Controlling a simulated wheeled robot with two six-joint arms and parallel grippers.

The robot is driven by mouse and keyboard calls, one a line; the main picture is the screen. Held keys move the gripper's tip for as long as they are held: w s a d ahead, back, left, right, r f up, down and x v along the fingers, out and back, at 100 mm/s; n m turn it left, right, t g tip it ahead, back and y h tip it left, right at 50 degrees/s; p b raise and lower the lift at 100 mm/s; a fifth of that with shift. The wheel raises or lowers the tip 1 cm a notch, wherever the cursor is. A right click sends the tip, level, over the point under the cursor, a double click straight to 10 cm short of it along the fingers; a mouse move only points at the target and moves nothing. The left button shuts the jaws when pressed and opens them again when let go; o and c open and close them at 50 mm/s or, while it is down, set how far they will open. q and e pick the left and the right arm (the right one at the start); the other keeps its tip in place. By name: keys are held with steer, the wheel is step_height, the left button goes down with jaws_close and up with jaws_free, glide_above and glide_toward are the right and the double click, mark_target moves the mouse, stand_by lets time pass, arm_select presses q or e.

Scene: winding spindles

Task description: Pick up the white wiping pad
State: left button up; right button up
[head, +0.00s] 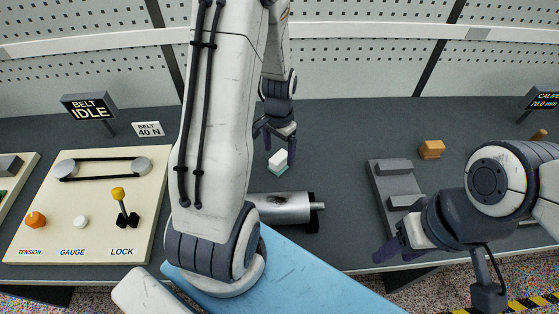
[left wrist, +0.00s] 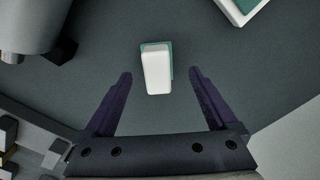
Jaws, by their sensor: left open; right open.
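The white wiping pad (head: 279,157) is a small white block with a green layer, lying on the dark table. It also shows in the left wrist view (left wrist: 157,72), upper centre. My left gripper (head: 275,150) is open and points down at the pad. In the left wrist view its two dark fingers (left wrist: 161,76) stand apart on either side of the pad's near part, with gaps on both sides. The pad is not held. My right gripper (head: 386,249) is open and empty near the table's front edge, away from the pad; its fingers are partly hidden.
A silver cylinder (head: 284,208) lies just in front of the pad. A cream panel (head: 60,225) with a belt, knobs and lever stands left. A grey rack (head: 381,186) and an orange-brown block (head: 431,150) are to the right. A white-edged green thing (left wrist: 239,14) shows in the left wrist view.

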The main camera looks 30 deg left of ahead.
mark_target(280, 156)
arm_select(q)
steer(key=shift+w+d+f, duration=0.1)
steer(key=shift+d+f, duration=0.1)
steer(key=shift+f, duration=1.65)
jaws_close()
steer(key=shift+r, duration=0.1)
step_height(280, 156, up, 4)
steer(key=shift+w+r, duration=0.1)
steer(key=s+d+r+b, duration=0.1)
steer(key=s+d+r, duration=0.1)
steer(key=d+r, duration=0.4)
steer(key=d, duration=0.5)
steer(key=shift+s+d+r+b, duration=0.2)
steer(key=shift+s+r+b, duration=0.1)
steer(key=shift+s+r, duration=0.05)
